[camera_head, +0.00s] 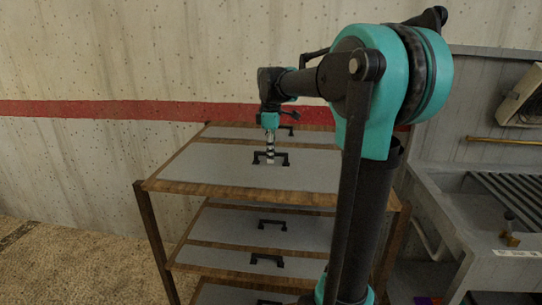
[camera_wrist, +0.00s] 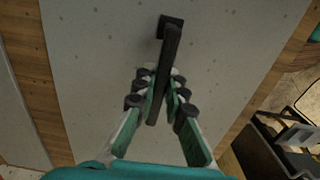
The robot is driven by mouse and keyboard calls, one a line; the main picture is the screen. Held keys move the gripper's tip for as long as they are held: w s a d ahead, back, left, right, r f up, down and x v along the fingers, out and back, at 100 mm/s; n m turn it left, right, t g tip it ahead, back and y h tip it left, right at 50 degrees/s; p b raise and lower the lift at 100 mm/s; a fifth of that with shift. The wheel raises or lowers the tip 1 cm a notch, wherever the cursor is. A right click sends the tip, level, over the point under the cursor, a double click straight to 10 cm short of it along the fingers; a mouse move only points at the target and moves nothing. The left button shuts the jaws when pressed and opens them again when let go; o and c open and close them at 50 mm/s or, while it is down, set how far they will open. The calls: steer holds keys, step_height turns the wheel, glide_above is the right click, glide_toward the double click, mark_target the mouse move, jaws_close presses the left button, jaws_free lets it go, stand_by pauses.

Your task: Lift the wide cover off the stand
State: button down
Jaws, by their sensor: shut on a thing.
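The wide cover (camera_head: 215,178) is a flat grey panel with a black bar handle (camera_head: 284,160). It lies in the wooden top of the stand (camera_head: 153,186), and I see no clear gap beneath it. In the wrist view, the cover (camera_wrist: 95,60) fills most of the picture, and its handle (camera_wrist: 170,57) runs from the top centre down between my fingers. My gripper (camera_head: 270,158) points down at the handle from above. In the wrist view, its fingers (camera_wrist: 165,95) are shut on the handle, one on each side.
A second grey panel with a handle (camera_head: 287,130) lies behind on the stand's top. Lower shelves hold more panels with black handles (camera_head: 272,224). A grey sink-like unit (camera_head: 450,195) stands at the right, and a wall is behind.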

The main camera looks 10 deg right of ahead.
steer(key=shift+r, duration=2.95)
